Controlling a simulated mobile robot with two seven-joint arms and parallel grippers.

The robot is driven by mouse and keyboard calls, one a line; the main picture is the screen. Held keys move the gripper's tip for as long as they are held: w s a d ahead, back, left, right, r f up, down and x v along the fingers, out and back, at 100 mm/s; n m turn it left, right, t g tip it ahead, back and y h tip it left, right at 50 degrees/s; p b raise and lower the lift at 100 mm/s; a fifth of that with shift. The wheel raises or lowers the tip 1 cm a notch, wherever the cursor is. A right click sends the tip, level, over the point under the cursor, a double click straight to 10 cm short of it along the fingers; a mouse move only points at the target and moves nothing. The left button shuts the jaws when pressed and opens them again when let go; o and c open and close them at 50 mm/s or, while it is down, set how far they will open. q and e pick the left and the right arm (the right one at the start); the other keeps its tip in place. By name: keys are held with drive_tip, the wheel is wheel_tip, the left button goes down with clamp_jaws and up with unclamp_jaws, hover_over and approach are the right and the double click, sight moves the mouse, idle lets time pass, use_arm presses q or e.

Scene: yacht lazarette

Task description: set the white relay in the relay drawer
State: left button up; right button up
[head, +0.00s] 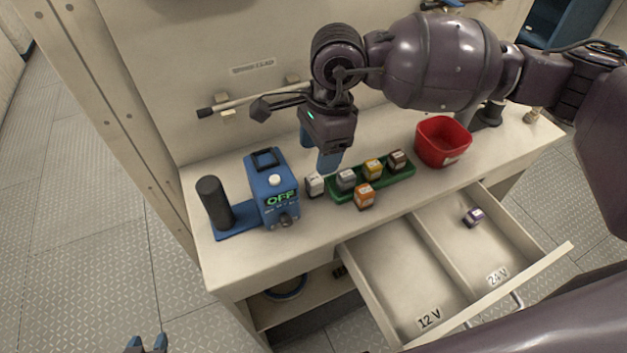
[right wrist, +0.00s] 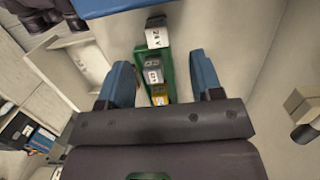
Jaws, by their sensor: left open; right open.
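The white relay (head: 314,185) stands on the counter at the left end of the green tray, close against it. In the right wrist view the relay (right wrist: 157,38) shows a "24 V" label. The relay drawer (head: 398,268) is pulled open, with a "12 V" compartment on the left and a "24 V" compartment on the right. A purple relay (head: 473,216) lies in the 24 V compartment. My right gripper (head: 328,158) is open and empty, pointing down above the tray; its fingers (right wrist: 163,84) straddle the tray's width. My left gripper (head: 147,345) is open, low at the left.
The green tray (head: 400,178) holds grey (head: 346,179), yellow (head: 373,168) and brown (head: 397,159) relays. An orange relay (head: 364,195) stands at its front edge. A blue device reading "OFF" (head: 271,188) stands left. A red bin (head: 443,141) stands right.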

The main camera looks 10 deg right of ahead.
sight(315, 178)
drive_tip(key=shift+s+a+f, duration=0.1)
drive_tip(key=shift+a+f, duration=0.05)
drive_tip(key=shift+f, duration=1.1)
drive_tip(key=shift+s+a+f, duration=0.1)
drive_tip(key=shift+a+f, duration=0.1)
drive_tip(key=shift+f, duration=1)
drive_tip(key=shift+s+a+f, duration=0.1)
drive_tip(key=shift+a+f, duration=0.05)
drive_tip(key=shift+f, duration=1.1)
drive_tip(key=c, duration=1.1)
drive_tip(key=shift+o, duration=0.2)
drive_tip(key=shift+r, duration=0.1)
wheel_tip(315, 178, up, 20)
drive_tip(key=p, duration=0.1)
